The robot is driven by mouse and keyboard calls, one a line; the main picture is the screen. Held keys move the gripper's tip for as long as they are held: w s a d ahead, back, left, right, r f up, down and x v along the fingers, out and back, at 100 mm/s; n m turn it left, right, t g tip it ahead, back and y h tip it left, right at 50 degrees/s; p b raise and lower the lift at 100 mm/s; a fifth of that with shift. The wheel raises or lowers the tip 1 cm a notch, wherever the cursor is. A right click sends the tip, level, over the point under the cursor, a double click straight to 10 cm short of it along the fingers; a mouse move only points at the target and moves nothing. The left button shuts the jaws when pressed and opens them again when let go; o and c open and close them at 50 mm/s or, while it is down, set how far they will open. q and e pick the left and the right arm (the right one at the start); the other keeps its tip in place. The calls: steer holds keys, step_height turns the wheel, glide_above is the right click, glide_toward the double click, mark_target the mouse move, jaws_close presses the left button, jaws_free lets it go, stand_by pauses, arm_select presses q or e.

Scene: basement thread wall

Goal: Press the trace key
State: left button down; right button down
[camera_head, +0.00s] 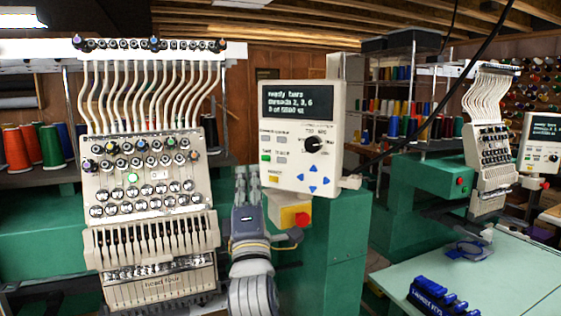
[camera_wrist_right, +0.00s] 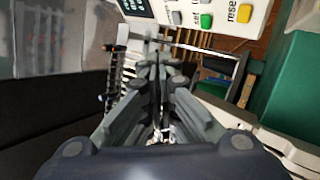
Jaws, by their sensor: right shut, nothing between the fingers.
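The white control panel (camera_head: 327,110) carries a dark screen, small labelled keys, a black knob and blue arrow keys. Its left side has grey keys (camera_head: 265,139), a green key (camera_head: 266,158) and a yellow key (camera_head: 274,179). The labels are too small for me to tell which is the trace key. My right gripper (camera_head: 247,172) points up just left of the panel's lower left edge, shut and empty. In the right wrist view, its closed fingertips (camera_wrist_right: 160,66) lie below the panel's green key (camera_wrist_right: 206,21) and yellow key (camera_wrist_right: 243,13). My left gripper is out of view.
The embroidery head (camera_head: 150,185) with its needles stands close left of my right gripper. A red stop button (camera_head: 293,216) on a yellow plate sits below the panel. A pale green table (camera_head: 490,280) with blue items is at the lower right.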

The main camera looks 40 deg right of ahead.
mark_target(282, 160)
steer(key=shift+w+d+p, duration=0.15)
steer(key=shift+w+d, duration=0.5)
steer(key=shift+d, duration=0.7)
steer(key=shift+w+d+p, duration=0.2)
steer(key=shift+w+d, duration=0.5)
steer(key=shift+d, duration=0.6)
steer(key=shift+w+d+p, duration=0.15)
steer(key=shift+w+d, duration=0.5)
steer(key=shift+d, duration=0.7)
steer(key=shift+w+d, duration=0.15)
steer(key=shift+d, duration=0.2)
steer(key=shift+w+d, duration=0.2)
steer(key=shift+d, duration=0.2)
steer(key=shift+a, duration=0.1)
steer(key=shift+s+a, duration=0.4)
steer(key=shift+a, duration=0.3)
